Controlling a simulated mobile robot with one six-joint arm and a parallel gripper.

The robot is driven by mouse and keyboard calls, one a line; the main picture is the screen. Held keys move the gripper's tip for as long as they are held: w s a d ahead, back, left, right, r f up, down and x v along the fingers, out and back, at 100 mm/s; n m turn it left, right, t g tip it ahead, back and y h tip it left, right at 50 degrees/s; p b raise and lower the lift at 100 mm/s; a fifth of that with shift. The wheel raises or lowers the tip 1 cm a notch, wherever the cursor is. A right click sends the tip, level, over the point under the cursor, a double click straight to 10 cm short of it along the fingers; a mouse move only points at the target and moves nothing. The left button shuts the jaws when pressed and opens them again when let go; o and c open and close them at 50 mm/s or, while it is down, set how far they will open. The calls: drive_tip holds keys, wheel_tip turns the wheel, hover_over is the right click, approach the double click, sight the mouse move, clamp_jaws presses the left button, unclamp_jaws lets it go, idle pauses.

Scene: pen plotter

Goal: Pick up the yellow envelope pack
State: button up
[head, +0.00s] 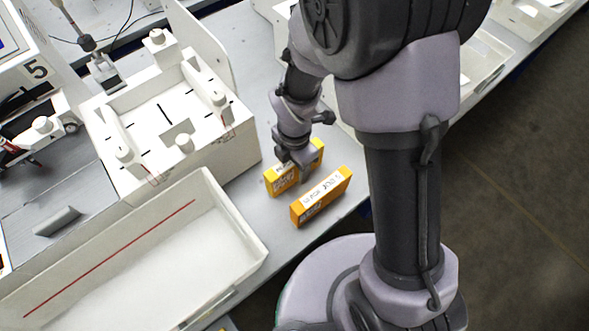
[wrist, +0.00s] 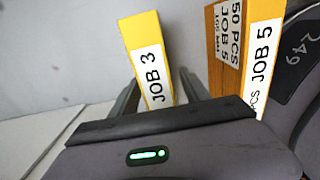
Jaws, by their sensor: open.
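The yellow envelope pack (head: 281,178) stands on the grey table in the head view, partly covered by my gripper. In the wrist view the yellow pack (wrist: 147,60) carries a white label reading "JOB 3". My gripper (head: 297,167) is just over it. In the wrist view my gripper (wrist: 158,88) is open, with one finger on each side of the yellow pack. I cannot tell whether either finger touches it. An orange pack (wrist: 246,50) labelled "JOB 5" and "50 PCS" stands close on the right, beyond the right finger.
The orange pack (head: 321,196) is next to the yellow one, near the table edge. A white open tray (head: 232,228) with a red line lies to the left. A white fixture box (head: 215,150) with pegs stands behind the tray. Bare table (head: 262,100) lies behind the packs.

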drive_tip(key=shift+r, duration=0.15)
clamp_jaws()
